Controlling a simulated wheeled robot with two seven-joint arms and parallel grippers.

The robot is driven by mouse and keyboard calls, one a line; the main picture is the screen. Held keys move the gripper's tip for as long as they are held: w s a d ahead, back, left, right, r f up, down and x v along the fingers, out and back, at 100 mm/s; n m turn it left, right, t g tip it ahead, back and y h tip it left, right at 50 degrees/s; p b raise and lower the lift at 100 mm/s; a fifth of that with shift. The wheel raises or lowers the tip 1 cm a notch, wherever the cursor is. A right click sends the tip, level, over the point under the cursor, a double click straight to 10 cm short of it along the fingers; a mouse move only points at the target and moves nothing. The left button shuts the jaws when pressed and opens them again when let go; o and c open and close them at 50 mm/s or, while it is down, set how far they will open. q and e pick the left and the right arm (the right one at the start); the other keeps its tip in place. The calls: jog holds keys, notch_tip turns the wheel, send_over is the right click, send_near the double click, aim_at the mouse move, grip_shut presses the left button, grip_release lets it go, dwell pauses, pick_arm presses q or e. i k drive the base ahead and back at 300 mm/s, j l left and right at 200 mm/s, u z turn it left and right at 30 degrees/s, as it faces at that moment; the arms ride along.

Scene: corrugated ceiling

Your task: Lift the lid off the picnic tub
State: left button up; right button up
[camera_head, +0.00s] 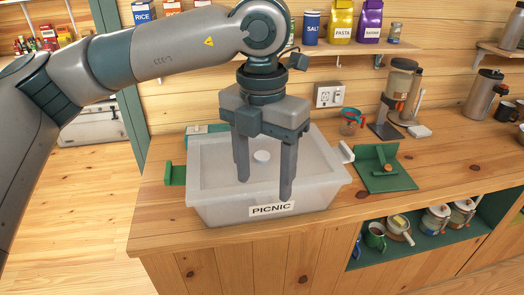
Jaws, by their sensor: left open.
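The picnic tub (318,197) is a pale translucent box on the wooden counter, with a "PICNIC" label on its front. I cannot tell whether the fingertips touch the lid. My right gripper is not in view.
A green press-like board (382,168) lies on the counter right of the tub. A measuring cup (351,121) and a coffee maker (397,95) stand behind it. A shelf with packets (340,22) is above. The counter (440,155) has free room at the right.

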aim_at(212, 172)
jog(key=i, duration=1)
